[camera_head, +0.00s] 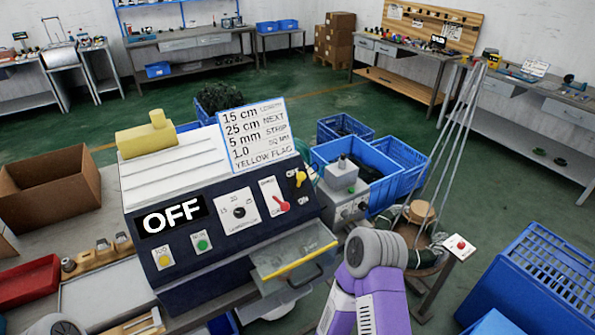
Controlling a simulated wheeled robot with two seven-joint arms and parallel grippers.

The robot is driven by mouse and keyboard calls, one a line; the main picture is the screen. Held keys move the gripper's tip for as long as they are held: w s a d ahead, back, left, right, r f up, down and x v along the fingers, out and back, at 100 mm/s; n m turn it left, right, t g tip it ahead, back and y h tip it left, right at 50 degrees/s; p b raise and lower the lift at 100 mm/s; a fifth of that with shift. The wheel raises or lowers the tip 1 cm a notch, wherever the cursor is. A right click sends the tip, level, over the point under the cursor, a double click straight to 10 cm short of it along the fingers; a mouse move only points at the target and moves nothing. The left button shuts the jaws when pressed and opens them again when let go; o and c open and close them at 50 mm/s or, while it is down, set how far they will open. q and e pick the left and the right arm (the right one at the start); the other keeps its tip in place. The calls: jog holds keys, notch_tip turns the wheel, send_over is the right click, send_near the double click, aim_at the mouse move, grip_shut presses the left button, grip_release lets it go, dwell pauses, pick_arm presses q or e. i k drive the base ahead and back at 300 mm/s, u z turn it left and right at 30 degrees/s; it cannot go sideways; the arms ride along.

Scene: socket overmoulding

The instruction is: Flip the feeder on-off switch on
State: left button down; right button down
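A dark blue and white machine (225,232) stands on the bench in the middle. Its display (172,215) reads OFF. Its front has a round dial (239,212), a red lever (283,205) and a yellow lever (300,178), plus a yellow button (164,260) and a green button (202,244). A small grey box (341,177) with a dark knob on top stands just right of the machine; its small front controls are hard to read. I cannot tell which control is the feeder switch. A purple and grey link of my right arm shows at bottom centre. Neither gripper is visible.
A drawer-like tray (294,250) with a yellow edge juts from the machine's front. A sign (253,135) stands on its top. Blue crates (362,170) stand behind the grey box; another blue crate (535,275) is at right. A cardboard box (50,190) sits left.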

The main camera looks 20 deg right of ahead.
aim_at(300, 176)
jog(key=z, duration=2.65)
jog(key=i, duration=0.85)
jog(key=u, duration=3.45)
